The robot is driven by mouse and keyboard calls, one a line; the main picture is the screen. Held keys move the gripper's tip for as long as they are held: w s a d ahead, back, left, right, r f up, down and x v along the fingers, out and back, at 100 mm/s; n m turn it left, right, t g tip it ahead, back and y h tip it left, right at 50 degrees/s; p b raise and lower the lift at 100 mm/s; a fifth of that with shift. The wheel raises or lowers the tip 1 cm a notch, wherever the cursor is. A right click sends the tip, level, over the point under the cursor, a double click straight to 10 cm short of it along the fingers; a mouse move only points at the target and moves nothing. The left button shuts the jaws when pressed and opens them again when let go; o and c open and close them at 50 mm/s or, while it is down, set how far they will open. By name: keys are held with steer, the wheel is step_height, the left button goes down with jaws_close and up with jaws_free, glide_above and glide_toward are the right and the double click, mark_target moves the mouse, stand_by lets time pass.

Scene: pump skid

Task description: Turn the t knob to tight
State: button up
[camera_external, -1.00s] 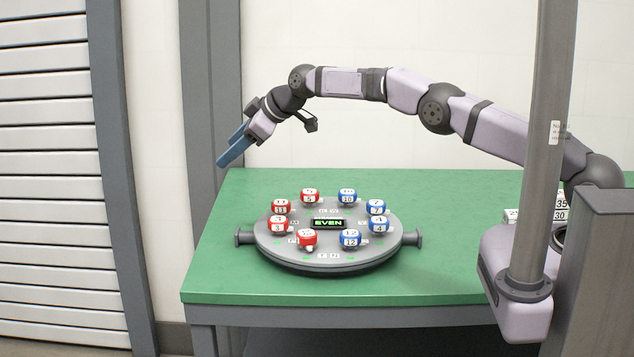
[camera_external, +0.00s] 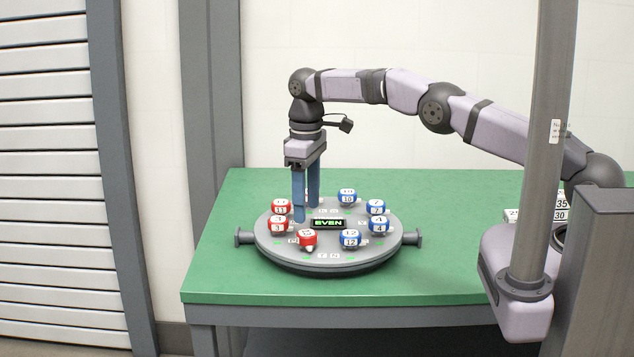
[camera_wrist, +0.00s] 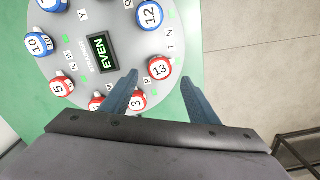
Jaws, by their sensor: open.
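A round grey disc (camera_external: 270,245) on the green table carries a ring of red and blue numbered knobs and a central display (camera_external: 328,223) reading EVEN. I cannot make out which knob is marked T, or any "tight" mark. My gripper (camera_external: 306,213) points straight down over the disc's left part, open and empty, its fingers hiding the red 5 knob. In the wrist view, the red 13 knob (camera_wrist: 159,67) appears between the fingertips (camera_wrist: 160,75), with the red 3 knob (camera_wrist: 138,99) beside the left finger. I see no contact with a knob.
Red knobs such as 11 (camera_external: 281,206) stand on the left of the disc, and blue ones such as 12 (camera_external: 350,239) on the right. Side handles (camera_external: 243,237) stick out left and right. The table (camera_external: 215,275) is clear around the disc. A metal post (camera_external: 547,150) stands at the right.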

mark_target(306, 234)
steer(key=shift+f+p, duration=1.05)
steer(key=shift+f, duration=2.15)
steer(key=c, duration=1.1)
steer(key=shift+o, duration=0.3)
